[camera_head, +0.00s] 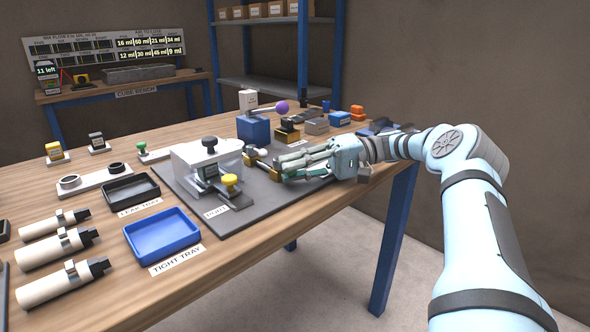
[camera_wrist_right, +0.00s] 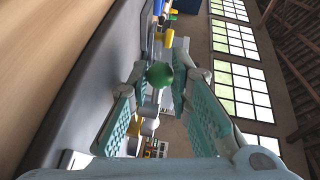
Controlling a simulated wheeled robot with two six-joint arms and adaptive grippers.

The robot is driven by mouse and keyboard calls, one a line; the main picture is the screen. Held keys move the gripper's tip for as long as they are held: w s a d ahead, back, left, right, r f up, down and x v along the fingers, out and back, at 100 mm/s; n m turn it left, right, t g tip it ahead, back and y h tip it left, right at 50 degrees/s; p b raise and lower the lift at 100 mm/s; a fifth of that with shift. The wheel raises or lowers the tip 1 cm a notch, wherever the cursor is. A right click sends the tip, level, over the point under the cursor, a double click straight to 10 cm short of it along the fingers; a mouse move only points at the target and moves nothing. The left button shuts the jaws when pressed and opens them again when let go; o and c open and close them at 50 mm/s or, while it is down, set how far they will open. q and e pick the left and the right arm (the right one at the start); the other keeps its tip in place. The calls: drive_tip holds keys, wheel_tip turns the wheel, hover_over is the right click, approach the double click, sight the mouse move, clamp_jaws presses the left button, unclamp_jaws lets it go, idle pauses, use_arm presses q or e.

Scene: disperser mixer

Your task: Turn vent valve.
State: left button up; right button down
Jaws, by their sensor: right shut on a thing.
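My right gripper (camera_head: 280,168) reaches in from the right over the dark mat, its fingers beside a fitting with brass-coloured ends (camera_head: 262,162) at the right of the white block (camera_head: 205,162). In the right wrist view, a green ball knob (camera_wrist_right: 159,75) sits between the two teal-padded fingers of the gripper (camera_wrist_right: 158,90), which is shut on it. The fingers hide the knob in the head view. I cannot read a vent label, so I cannot tell for sure that this is the vent valve. My left gripper is not in view.
A yellow knob (camera_head: 230,183) stands at the front of the white block. A blue stand with a purple ball (camera_head: 282,107) is behind the gripper. A blue tray (camera_head: 162,235), a black tray (camera_head: 132,190) and several white cylinders lie to the left. The mat's front right is clear.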

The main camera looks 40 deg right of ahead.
drive_tip(key=shift+w+r, duration=0.1)
drive_tip(key=shift+r, duration=0.05)
idle(0.5)
drive_tip(key=c, duration=1.8)
unclamp_jaws()
drive_tip(key=shift+c, duration=0.2)
drive_tip(key=shift+o, duration=0.6)
drive_tip(key=shift+w+f, duration=0.15)
drive_tip(key=shift+f, duration=0.05)
